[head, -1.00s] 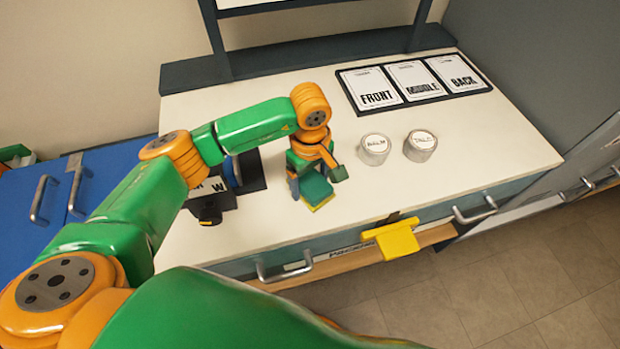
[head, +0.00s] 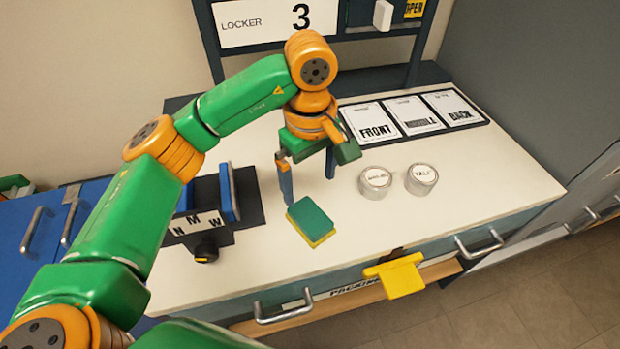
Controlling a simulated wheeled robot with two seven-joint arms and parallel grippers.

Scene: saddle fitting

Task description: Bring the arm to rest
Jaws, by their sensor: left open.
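My left arm comes in from the left and reaches over the white worktop (head: 430,215). My left gripper (head: 308,200) is open and empty, its two fingers pointing down above the worktop. A green and yellow sponge-like block (head: 311,221) lies on the worktop just in front of the gripper, apart from the fingers. My right gripper is not in view.
Two round tins (head: 375,182) (head: 422,178) stand right of the gripper. A card holder marked FRONT, MIDDLE, BACK (head: 411,116) lies behind them. A dark device with a knob (head: 206,249) and blue jaws (head: 229,192) stands left. A yellow piece (head: 396,276) juts from the front edge.

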